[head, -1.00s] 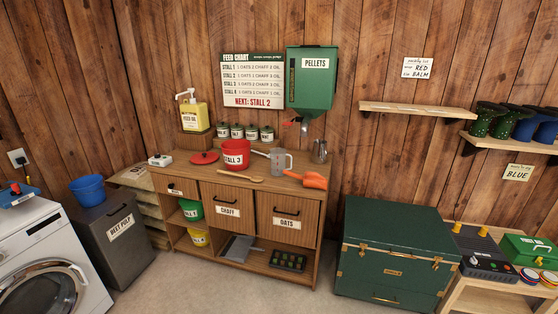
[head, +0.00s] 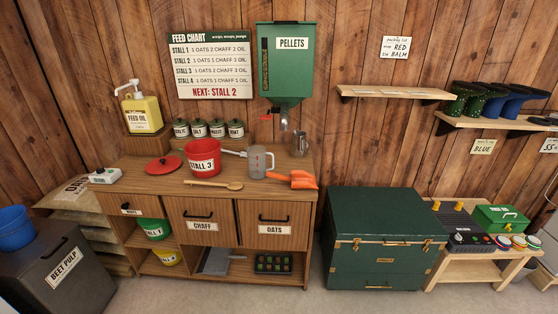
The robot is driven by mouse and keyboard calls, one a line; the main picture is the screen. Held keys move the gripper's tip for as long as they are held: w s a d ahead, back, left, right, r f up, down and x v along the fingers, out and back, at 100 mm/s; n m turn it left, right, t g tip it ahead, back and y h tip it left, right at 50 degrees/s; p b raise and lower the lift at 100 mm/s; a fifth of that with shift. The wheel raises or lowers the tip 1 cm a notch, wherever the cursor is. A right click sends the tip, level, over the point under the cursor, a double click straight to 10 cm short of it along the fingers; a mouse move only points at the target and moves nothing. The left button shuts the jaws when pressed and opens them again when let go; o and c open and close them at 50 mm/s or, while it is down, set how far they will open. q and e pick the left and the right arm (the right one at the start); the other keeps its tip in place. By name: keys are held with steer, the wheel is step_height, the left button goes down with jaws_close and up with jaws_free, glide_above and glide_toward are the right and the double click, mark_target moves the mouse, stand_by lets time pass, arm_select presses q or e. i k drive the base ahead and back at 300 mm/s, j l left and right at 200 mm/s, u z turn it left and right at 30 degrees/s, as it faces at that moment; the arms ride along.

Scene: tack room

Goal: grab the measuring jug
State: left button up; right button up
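The measuring jug (head: 261,161) is a clear grey, see-through jug with a handle. It stands upright on the wooden feed cabinet's top (head: 140,175), in the head view just right of the red STALL 3 bucket (head: 203,163). An orange scoop (head: 291,180) lies to its right, close by. A metal jug (head: 300,144) stands behind it to the right. Neither of my grippers shows in the head view.
A wooden spoon (head: 213,185) and a red lid (head: 163,166) lie on the cabinet top. The green pellet dispenser (head: 287,85) hangs on the wall above the jug. A green trunk (head: 380,240) stands right of the cabinet. Grey floor shows in front.

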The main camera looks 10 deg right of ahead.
mark_target(257, 155)
steer(key=i+j+z, duration=0.45)
steer(key=j, duration=0.2)
steer(key=i+j+z, duration=0.2)
steer(key=j, duration=0.15)
steer(key=j+z, duration=0.2)
steer(key=j, duration=0.2)
